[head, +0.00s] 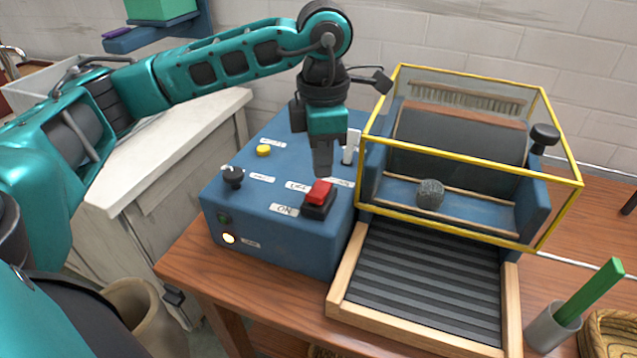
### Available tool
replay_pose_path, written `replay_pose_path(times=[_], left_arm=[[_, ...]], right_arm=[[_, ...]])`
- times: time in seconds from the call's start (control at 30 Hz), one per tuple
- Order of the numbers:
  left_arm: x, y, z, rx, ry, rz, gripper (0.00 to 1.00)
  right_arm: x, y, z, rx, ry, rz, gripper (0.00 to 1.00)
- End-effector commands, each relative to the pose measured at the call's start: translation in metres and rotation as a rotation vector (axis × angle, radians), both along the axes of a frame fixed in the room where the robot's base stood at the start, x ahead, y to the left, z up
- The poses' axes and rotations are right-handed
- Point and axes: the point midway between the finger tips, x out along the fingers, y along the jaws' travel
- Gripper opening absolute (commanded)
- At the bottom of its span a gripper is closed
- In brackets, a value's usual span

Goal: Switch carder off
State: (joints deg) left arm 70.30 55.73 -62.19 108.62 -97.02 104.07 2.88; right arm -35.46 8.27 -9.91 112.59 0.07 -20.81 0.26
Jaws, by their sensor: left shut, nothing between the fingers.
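The carder's blue control box (290,245) stands on the wooden table. On its top is a red rocker switch (319,191) in a black housing, with an "ON" label at its near side and another label at its far side. A lamp (229,238) on the box front glows. My left gripper (322,174) points down with its fingers shut and empty, just above the red switch; I cannot tell if they touch it. The carder drum (455,135) sits under a yellow-framed guard, with a grey wool ball (430,194) inside. My right gripper is not in view.
A yellow button (263,151), a black knob (232,176) and a white lever (351,146) are also on the box. A ribbed feed tray (425,284) lies in front of the guard. A grey cup (551,328) with a green stick stands at the right.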

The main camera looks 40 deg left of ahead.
Motion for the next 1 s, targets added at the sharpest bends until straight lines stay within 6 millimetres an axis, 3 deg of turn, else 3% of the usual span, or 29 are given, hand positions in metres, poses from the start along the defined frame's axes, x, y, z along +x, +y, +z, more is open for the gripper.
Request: replay_pose_path(times=[0.57,1.0], left_arm=[[0.000,0.000,0.049,-0.001,0.001,0.000,0.00],[0.000,0.000,0.051,0.000,0.000,0.000,0.00]], right_arm=[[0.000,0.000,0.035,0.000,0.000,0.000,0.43],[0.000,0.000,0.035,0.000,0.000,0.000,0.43]])
